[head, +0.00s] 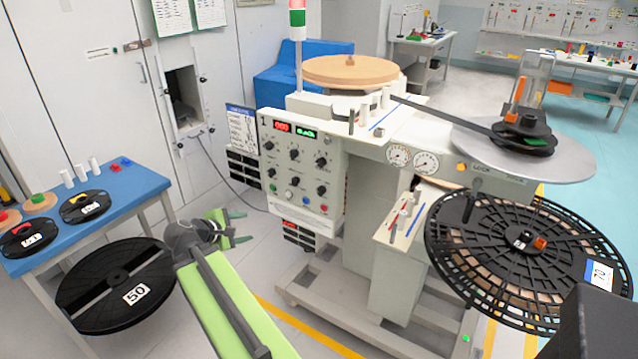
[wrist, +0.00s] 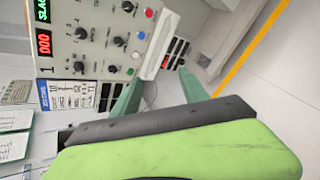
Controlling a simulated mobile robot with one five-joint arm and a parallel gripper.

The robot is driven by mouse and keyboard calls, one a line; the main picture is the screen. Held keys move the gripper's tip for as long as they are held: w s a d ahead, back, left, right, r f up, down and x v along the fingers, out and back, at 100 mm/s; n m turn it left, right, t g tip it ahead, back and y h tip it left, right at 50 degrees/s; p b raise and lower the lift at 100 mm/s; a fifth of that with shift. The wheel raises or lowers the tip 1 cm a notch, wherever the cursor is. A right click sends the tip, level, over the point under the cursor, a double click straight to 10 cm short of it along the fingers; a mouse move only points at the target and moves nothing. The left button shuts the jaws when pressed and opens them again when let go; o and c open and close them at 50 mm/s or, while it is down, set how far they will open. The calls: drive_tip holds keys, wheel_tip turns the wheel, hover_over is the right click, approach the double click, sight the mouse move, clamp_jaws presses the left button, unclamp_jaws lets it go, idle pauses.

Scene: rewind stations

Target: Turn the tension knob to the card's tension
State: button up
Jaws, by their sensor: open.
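The control panel (head: 334,165) on the machine's front carries several black knobs, such as one at its upper left (head: 270,146). The knob labels are too small to read, so I cannot tell which is the tension knob. A red display shows 000 and a green one beside it seems to read SLACK. A blue-headed card (head: 241,130) hangs left of the panel; its text is unreadable. My gripper (head: 242,227) is open and empty, left of and below the panel, apart from it. In the wrist view, the open fingers (wrist: 161,92) reach toward the sideways panel (wrist: 85,42) without touching any knob.
A blue table (head: 130,190) with small reels stands at left. A black reel marked 50 (head: 100,290) is close to my arm. A large black reel marked 70 (head: 470,255) is on the machine's right. Grey floor lies between my gripper and the machine base.

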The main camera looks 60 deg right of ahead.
drive_tip(key=s+d+r+n+h+b, duration=0.2)
drive_tip(key=s+d+n+h, duration=0.1)
drive_tip(key=d, duration=0.5)
drive_tip(key=n+h+b, duration=0.2)
drive_tip(key=n+h, duration=0.2)
drive_tip(key=n, duration=0.1)
approach(318, 165)
drive_tip(key=shift+g, duration=0.4)
drive_tip(key=d, duration=0.9)
drive_tip(key=shift+w+d+r, duration=0.15)
drive_tip(key=shift+d+r, duration=0.15)
drive_tip(key=shift+d, duration=0.05)
clamp_jaws()
